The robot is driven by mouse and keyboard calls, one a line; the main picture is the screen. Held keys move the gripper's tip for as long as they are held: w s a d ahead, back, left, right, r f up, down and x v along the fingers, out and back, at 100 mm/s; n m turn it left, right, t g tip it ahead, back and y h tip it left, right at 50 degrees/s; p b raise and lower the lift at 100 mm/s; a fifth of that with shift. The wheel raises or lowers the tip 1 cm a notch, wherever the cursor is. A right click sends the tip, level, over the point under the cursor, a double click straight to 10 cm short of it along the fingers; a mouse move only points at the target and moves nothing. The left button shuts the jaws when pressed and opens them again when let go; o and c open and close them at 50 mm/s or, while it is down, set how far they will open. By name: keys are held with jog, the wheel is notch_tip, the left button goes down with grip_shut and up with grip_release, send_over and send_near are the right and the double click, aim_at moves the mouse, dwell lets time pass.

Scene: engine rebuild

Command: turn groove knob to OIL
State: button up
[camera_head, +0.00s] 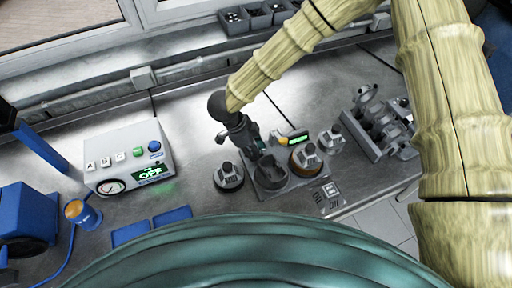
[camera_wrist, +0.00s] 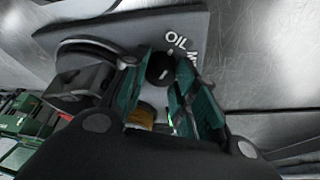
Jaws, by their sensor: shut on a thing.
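My gripper (camera_head: 258,152) is over the grey fixture (camera_head: 268,184) in the middle of the bench. In the wrist view my teal-padded fingers (camera_wrist: 162,85) are closed around a small dark round knob (camera_wrist: 160,68) with a pale mark on it. I take it for the groove knob. The letters "OIL M" are printed on the grey plate (camera_wrist: 215,28) just beyond it, the rest cut off by a finger. In the head view the knob is hidden by my gripper. I cannot tell which setting the mark points to.
A control box (camera_head: 128,158) with a gauge and a green "OFF" display stands left. Round grey parts (camera_head: 228,177) (camera_head: 331,139) and a bronze-rimmed part (camera_head: 304,158) flank the fixture. A metal engine piece (camera_head: 380,125) lies right. Small dark bins (camera_head: 235,21) stand at the back.

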jog(key=shift+r+n, duration=0.1)
jog(key=shift+n, duration=0.2)
jog(key=o, duration=1)
jog(key=v, duration=0.8)
jog(key=shift+s+d, duration=0.1)
jog(key=shift+d, duration=0.05)
dwell(0.3)
